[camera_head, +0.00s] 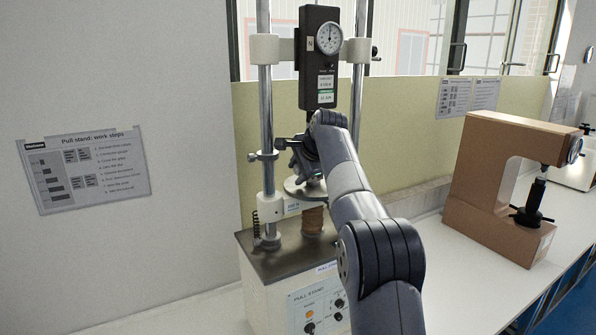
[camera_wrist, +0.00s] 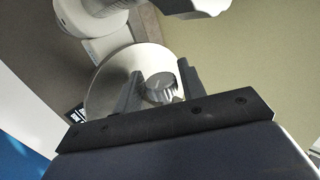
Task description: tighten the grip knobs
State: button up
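The pull stand (camera_head: 268,250) stands on the bench with a black dial gauge (camera_head: 320,60) between two columns. My gripper (camera_head: 298,150) is in front of the stand, above its round metal plate (camera_head: 296,190). In the wrist view, my gripper (camera_wrist: 160,68) has its two dark fingers apart. A short grey ribbed knob (camera_wrist: 160,87) shows between them against the round plate (camera_wrist: 103,92). I see no clear sign that the fingers clamp it. My arm hides much of the grip area in the head view, so the other knobs cannot be made out.
A brown C-shaped hardness tester (camera_head: 485,180) stands to the right on the white bench (camera_head: 455,280). A work-steps sheet (camera_head: 85,170) is on the left wall. Bench between the devices is clear.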

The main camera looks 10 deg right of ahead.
jog(key=shift+o, duration=1)
jog(key=shift+r, duration=0.1)
jog(key=b+v, duration=0.1)
jog(key=v, duration=0.9)
jog(key=shift+s+d+r, duration=0.15)
jog(key=shift+s+r, duration=0.1)
jog(key=shift+r, duration=0.05)
